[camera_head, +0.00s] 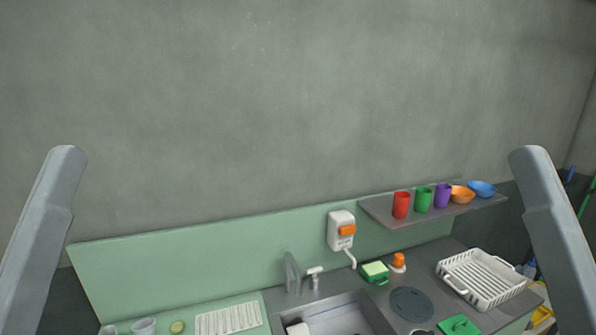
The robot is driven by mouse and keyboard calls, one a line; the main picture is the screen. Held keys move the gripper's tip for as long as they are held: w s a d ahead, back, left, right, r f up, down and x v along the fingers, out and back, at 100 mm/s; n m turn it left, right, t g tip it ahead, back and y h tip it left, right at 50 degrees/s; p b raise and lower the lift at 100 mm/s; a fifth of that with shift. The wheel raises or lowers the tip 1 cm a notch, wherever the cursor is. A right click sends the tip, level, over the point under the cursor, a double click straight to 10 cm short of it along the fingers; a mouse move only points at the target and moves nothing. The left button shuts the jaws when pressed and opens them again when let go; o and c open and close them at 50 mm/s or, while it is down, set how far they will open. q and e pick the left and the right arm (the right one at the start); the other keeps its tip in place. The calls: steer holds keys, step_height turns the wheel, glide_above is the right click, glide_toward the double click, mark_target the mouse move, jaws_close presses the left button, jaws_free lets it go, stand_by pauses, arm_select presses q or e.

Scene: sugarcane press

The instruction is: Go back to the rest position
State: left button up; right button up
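Two grey links of my arms rise at the left and right edges of the head view. Neither gripper shows, so I cannot see what the fingers hold. No sugarcane or press is visible in this view.
A sink (345,316) with a tap (291,273) is below. A shelf (376,208) holds a red cup (401,205), a green cup (423,199), a purple cup and bowls. A white rack (481,279) stands right. The grey wall above is bare.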

arm_select(q)
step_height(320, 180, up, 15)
steer(key=p, duration=1.1)
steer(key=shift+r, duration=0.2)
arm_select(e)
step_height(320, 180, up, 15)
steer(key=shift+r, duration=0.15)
